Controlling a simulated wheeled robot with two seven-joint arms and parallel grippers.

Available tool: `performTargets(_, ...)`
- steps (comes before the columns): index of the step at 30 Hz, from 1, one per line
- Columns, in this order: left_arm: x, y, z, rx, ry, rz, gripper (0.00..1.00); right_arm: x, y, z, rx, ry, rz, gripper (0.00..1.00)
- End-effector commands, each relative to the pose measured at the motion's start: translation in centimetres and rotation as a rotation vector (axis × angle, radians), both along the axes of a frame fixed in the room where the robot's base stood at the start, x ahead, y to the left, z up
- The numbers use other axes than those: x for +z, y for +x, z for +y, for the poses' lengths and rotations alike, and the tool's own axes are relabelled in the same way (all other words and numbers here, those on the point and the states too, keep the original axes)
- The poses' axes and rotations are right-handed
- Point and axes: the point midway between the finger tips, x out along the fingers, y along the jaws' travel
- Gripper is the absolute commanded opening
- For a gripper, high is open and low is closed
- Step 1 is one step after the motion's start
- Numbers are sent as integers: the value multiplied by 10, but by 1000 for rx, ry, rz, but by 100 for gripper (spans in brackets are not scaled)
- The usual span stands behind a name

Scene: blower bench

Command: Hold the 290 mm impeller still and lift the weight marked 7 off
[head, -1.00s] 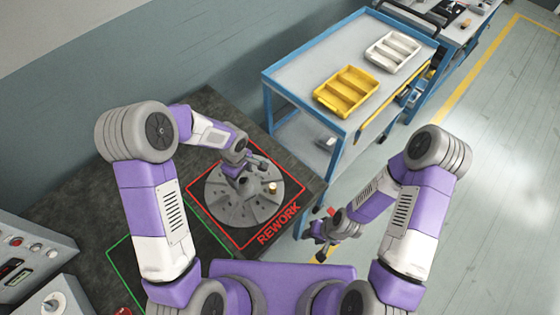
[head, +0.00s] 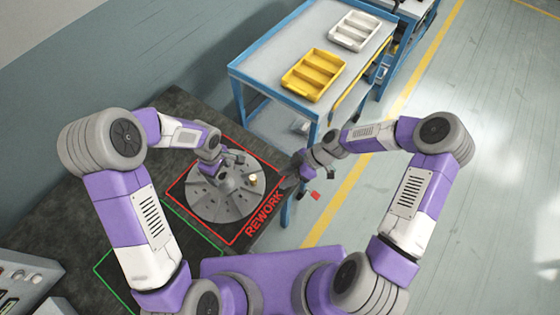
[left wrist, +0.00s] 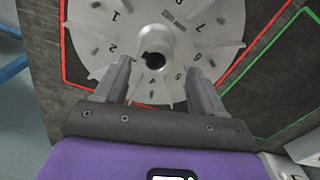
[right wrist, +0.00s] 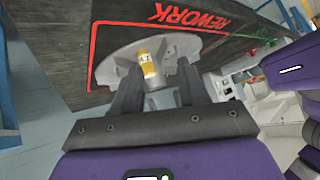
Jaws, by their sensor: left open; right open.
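The grey impeller (head: 205,204) lies flat inside the red REWORK outline; in the left wrist view its disc (left wrist: 105,45) shows numerals and a raised hub (left wrist: 160,47). A small brass-coloured weight (head: 253,179) stands on its right side; the right wrist view shows this weight (right wrist: 147,62) upright, its marking unreadable. My left gripper (head: 232,165) is open above the impeller; its fingers (left wrist: 160,75) appear on either side just below the hub. My right gripper (head: 293,180) is open at the bench's right edge, its fingers (right wrist: 158,73) pointing at the weight, which appears between them but farther off.
A blue trolley (head: 270,65) behind the bench carries a yellow tray (head: 314,74) and a white tray (head: 354,32). A green outline (head: 120,258) marks the bench's near part. A control box (head: 30,285) stands at lower left. Floor is open on the right.

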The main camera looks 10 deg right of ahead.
Motion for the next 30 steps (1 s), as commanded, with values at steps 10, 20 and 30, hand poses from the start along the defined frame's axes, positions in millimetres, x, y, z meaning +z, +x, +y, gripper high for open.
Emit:
performTargets(10, -5, 0, 0, 0, 0, 2, 69, 42, 32, 17, 86, 119, -198, 43)
performTargets(20, -51, -1, 0, 0, 1, 3, 69, 43, 32, 17, 88, 119, -200, 43)
performTargets(30, -76, 0, 0, 0, 0, 0, 69, 42, 32, 17, 88, 118, -199, 43)
